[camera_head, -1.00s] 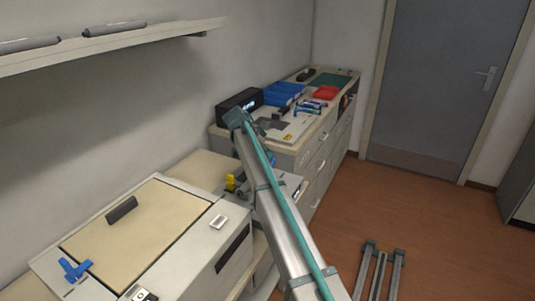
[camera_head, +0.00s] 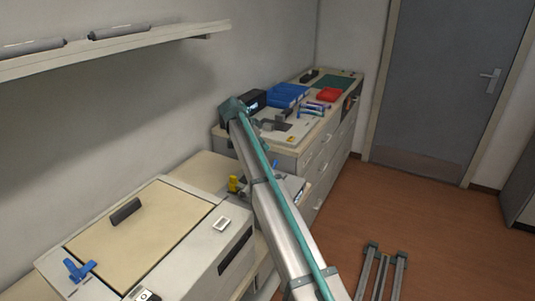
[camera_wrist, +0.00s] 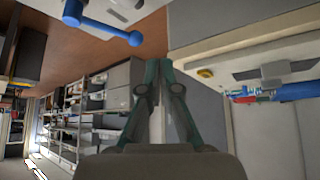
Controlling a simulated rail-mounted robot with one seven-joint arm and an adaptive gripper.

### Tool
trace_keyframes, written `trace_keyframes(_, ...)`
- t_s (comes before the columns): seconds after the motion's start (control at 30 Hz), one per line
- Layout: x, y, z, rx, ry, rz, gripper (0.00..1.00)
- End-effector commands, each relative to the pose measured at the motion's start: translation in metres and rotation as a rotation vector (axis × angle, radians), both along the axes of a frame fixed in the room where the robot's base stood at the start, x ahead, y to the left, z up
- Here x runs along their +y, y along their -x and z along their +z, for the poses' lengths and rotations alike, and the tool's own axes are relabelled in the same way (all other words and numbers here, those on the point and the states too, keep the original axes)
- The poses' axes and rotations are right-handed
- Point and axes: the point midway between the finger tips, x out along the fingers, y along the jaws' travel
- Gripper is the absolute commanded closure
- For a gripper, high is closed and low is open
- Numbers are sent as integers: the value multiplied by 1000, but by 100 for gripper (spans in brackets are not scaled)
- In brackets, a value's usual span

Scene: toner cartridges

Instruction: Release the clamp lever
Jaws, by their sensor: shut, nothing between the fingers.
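A blue lever with a round knob (camera_wrist: 135,38) shows at the top left of the wrist view, on a pale machine surface. My gripper (camera_wrist: 165,66) is in the middle of that view, its teal fingers together and empty, below and right of the knob and apart from it in the picture. In the head view a blue lever (camera_head: 78,270) stands on the near machine at lower left, and a yellow lever (camera_head: 233,184) stands left of my arm. I cannot tell which is the clamp lever.
The near machine (camera_head: 190,262) has a beige lid with a dark handle (camera_head: 125,211). Beyond my arm, a counter holds blue bins (camera_head: 287,94), a red tray (camera_head: 329,94) and a green mat (camera_head: 337,82). A wall shelf (camera_head: 130,47) runs at upper left.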

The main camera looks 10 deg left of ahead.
Motion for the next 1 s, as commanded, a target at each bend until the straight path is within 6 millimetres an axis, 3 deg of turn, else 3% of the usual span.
trace_keyframes(0.2,27,-15,37,-3,-1,1,100)
trace_keyframes(0.4,42,-22,62,-2,0,1,100)
trace_keyframes(0.63,47,-24,73,0,1,1,100)
trace_keyframes(1.0,47,-23,72,1,-1,2,100)
